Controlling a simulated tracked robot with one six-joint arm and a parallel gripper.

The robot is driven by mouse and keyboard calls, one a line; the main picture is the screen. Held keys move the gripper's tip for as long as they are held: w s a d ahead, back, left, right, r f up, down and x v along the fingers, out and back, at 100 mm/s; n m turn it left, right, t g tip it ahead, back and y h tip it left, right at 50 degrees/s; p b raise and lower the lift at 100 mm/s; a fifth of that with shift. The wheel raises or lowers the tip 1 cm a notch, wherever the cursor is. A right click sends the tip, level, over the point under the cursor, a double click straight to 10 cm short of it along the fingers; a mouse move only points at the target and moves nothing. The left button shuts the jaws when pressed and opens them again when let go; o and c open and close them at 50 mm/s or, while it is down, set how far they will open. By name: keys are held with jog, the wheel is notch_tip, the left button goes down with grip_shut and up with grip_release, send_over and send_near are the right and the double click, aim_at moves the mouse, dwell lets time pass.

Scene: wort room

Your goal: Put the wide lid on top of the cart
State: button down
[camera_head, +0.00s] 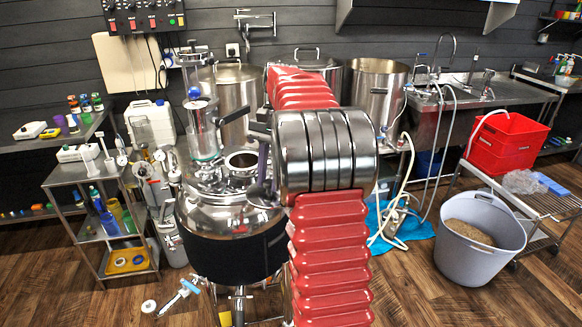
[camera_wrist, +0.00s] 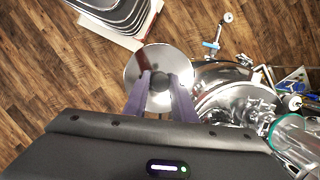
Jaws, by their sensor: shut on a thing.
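The wide lid (camera_wrist: 148,58) is a shiny round metal disc with a dark knob in its middle. My gripper (camera_wrist: 158,76) has its two purple fingers closed on that knob, and the lid hangs beneath it. In the head view, my gripper (camera_head: 262,178) and the lid (camera_head: 262,196) are beside the steel vessel, partly hidden by my arm. A steel cart (camera_head: 72,178) with shelves stands at the left. Small tools and bottles stand on its top and lower shelves. Another wheeled steel rack (camera_head: 560,203) stands at the right; I cannot tell which one is the task's cart.
The steel vessel (camera_head: 230,218) with fittings is close to the lid, and its rim (camera_wrist: 222,72) shows in the wrist view. A grey tub of grain (camera_head: 480,238) and red crates (camera_head: 507,140) are at the right.

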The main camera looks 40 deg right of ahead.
jog(key=w+a+f+n+h, duration=0.1)
jog(key=a+f+n, duration=0.3)
jog(key=a, duration=0.5)
jog(key=w+a+f+n+g+h, duration=0.1)
jog(key=w+a+f+n, duration=0.3)
jog(key=a, duration=0.6)
jog(key=w+a+f+n+g, duration=0.1)
jog(key=w+a+f+n, duration=0.2)
jog(key=a+n, duration=0.3)
jog(key=a+f, duration=0.1)
jog(key=a, duration=0.2)
jog(key=shift+w+a+h, duration=0.25)
jog(key=shift+a+h, duration=0.05)
jog(key=shift+h, duration=0.1)
jog(key=shift+f, duration=0.1)
